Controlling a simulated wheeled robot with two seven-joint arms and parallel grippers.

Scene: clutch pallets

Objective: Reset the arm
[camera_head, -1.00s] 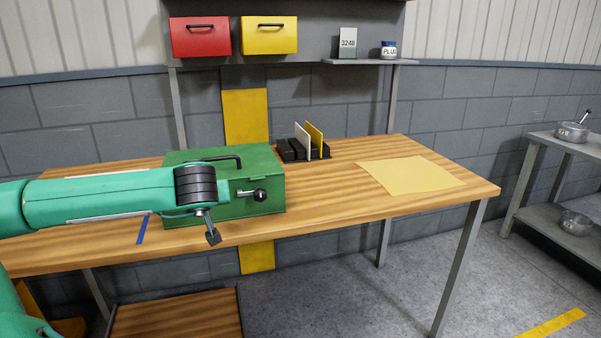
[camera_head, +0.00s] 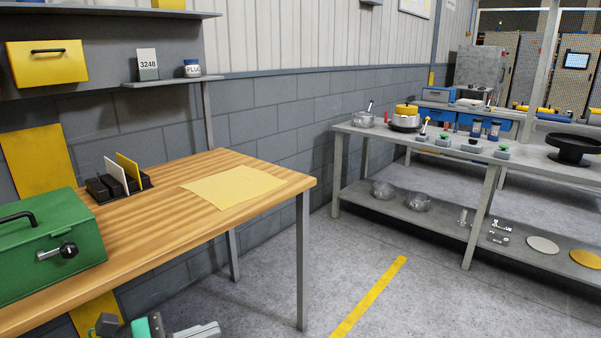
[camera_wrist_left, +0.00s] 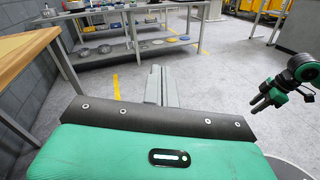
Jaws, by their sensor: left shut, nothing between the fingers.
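My left gripper (camera_head: 203,330) shows only in part at the bottom edge of the head view, low in front of the wooden table (camera_head: 250,171). In the left wrist view its grey fingers (camera_wrist_left: 160,86) are together with nothing between them, pointing out over the grey floor. Another green and black arm of mine shows at the right of the wrist view, with dark fingers (camera_wrist_left: 262,103) over open floor. Whether they are open or shut is unclear.
On the table are a green toolbox (camera_head: 50,240), a black holder with cards (camera_head: 118,184) and a yellow sheet (camera_head: 232,188). A grey metal shelf (camera_head: 400,205) with pots and parts stands at the right. The floor (camera_head: 270,290) between is clear.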

